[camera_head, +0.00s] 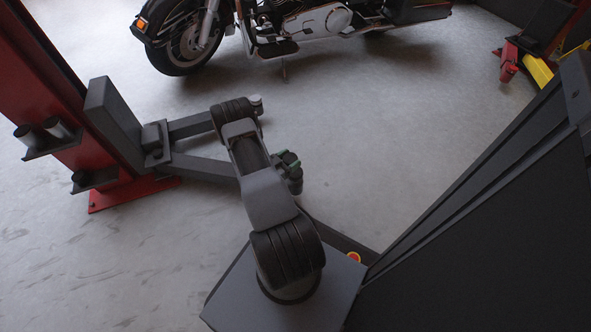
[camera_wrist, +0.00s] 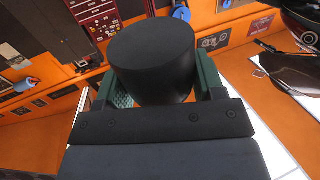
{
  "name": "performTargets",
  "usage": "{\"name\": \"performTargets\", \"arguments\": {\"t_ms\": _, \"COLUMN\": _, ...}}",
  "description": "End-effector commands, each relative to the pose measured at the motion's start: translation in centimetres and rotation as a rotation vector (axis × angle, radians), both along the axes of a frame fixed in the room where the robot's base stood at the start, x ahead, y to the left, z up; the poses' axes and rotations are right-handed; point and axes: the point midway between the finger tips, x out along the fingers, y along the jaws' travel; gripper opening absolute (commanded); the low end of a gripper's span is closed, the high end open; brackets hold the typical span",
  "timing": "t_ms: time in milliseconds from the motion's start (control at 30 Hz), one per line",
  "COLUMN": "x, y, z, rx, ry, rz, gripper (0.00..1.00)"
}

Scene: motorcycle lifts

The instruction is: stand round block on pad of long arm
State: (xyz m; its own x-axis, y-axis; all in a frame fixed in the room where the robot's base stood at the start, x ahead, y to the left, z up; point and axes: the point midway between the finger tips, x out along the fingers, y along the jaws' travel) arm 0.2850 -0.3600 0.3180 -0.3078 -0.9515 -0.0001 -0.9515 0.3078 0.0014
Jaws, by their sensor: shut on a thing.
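The round block (camera_wrist: 152,62) is a thick black cylinder in the wrist view, held between the two green fingers of my gripper (camera_wrist: 155,85). In the head view my gripper (camera_head: 289,160) is at the far side of my arm, above the floor, and the block is hard to make out there. Two dark lift arms reach right from the red post: an upper one (camera_head: 190,125) and a lower one (camera_head: 205,169). The lower arm's end is hidden behind my arm, so I cannot tell which is longer.
The red lift post (camera_head: 60,85) stands at left, with dark cylinders (camera_head: 57,128) in a holder on it. A motorcycle (camera_head: 290,25) stands at the back. A large dark panel (camera_head: 490,230) fills the right. The floor between is clear.

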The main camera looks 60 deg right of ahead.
Motion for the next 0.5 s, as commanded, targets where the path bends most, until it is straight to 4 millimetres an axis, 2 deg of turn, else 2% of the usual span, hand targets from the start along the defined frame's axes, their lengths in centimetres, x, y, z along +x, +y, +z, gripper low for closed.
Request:
{"name": "performTargets", "arguments": {"t_ms": 33, "x": -0.3, "y": -0.5, "z": -1.0, "rx": -0.001, "ry": 0.0, "rz": -0.004, "gripper": 0.36}}
{"name": "performTargets", "arguments": {"t_ms": 100, "x": -0.4, "y": -1.1, "z": -1.5, "rx": -0.002, "ry": -0.002, "rz": -0.002, "gripper": 0.36}}
{"name": "performTargets", "arguments": {"t_ms": 367, "x": -0.7, "y": -1.8, "z": -2.4, "rx": -0.001, "ry": -0.001, "rz": 0.0, "gripper": 0.36}}
{"name": "performTargets", "arguments": {"t_ms": 500, "x": -1.0, "y": -2.5, "z": -3.4, "rx": -0.002, "ry": -0.002, "rz": -0.003, "gripper": 0.36}}
